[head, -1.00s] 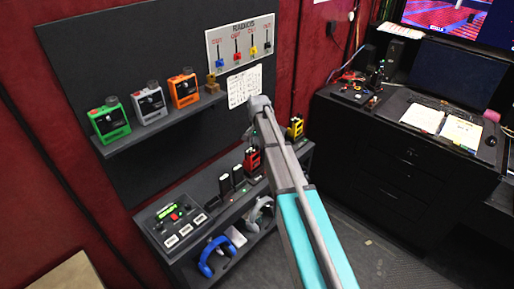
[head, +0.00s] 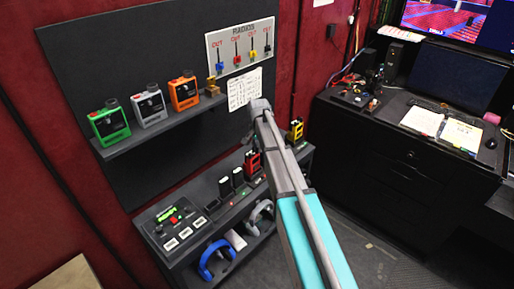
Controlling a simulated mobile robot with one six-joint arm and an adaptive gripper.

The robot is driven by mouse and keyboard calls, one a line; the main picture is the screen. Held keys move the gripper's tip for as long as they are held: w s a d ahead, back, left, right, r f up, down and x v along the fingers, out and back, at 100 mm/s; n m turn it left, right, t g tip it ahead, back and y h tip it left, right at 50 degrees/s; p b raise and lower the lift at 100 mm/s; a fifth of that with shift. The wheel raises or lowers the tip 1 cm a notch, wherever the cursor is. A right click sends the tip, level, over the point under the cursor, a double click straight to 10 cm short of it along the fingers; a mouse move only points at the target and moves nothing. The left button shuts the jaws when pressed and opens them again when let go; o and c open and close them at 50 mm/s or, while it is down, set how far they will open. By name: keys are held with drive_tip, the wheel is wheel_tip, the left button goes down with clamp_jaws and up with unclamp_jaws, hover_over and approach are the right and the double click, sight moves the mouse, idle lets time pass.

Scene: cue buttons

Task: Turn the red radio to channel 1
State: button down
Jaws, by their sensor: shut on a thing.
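The red radio (head: 253,162) stands upright on the lower black shelf, beside the left edge of my arm. My gripper (head: 249,139) shows only as a small dark part just above the radio's top; the rest is hidden behind my arm. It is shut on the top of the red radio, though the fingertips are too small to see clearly. The radio's knob and channel marking cannot be read from here.
A yellow radio (head: 296,130) stands to the right of my arm. Green (head: 110,124), white (head: 149,108) and orange (head: 184,93) boxes sit on the upper shelf.

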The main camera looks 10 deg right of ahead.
drive_tip(key=shift+n, duration=2)
drive_tip(key=c, duration=0.6)
unclamp_jaws()
drive_tip(key=shift+m, duration=0.4)
